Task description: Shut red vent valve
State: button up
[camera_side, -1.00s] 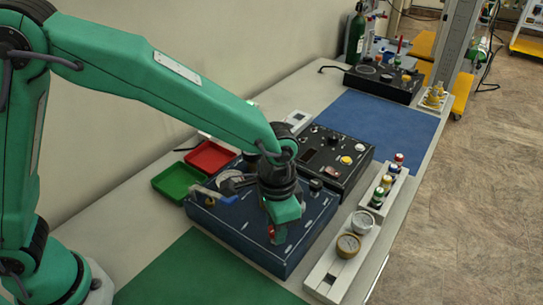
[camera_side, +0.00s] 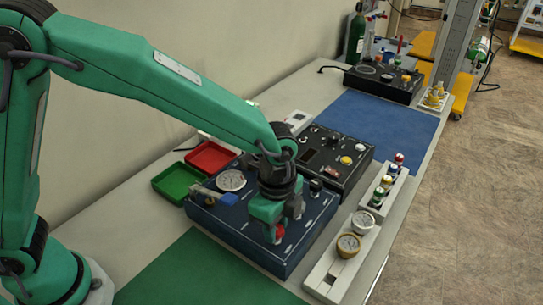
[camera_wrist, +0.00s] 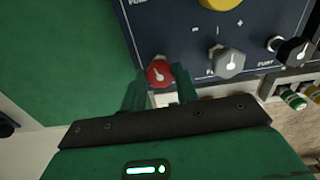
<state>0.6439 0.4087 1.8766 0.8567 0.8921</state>
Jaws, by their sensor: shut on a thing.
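The red vent valve knob (camera_side: 278,231) is at the near side of the dark blue panel box (camera_side: 240,233). In the wrist view the red knob (camera_wrist: 159,72) has a short white pointer mark. My gripper (camera_side: 272,226) is over that near edge, pointing down. In the wrist view my gripper (camera_wrist: 159,86) has one green finger on each side of the red knob and is shut on it. The fingers hide part of the knob's sides, and my wrist hides the middle of the panel.
Beside the red knob are a grey knob (camera_wrist: 229,63) and a black knob (camera_wrist: 292,50). A round gauge (camera_side: 231,180) and a blue-handled lever (camera_side: 228,199) are on the panel's left. Green (camera_side: 157,187) and red trays stand behind. The green mat (camera_side: 190,275) is clear.

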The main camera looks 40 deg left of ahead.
jog(key=shift+m, duration=1.7)
jog(key=o, duration=1)
jog(key=shift+r, duration=0.15)
jog(key=shift+r, duration=3.75)
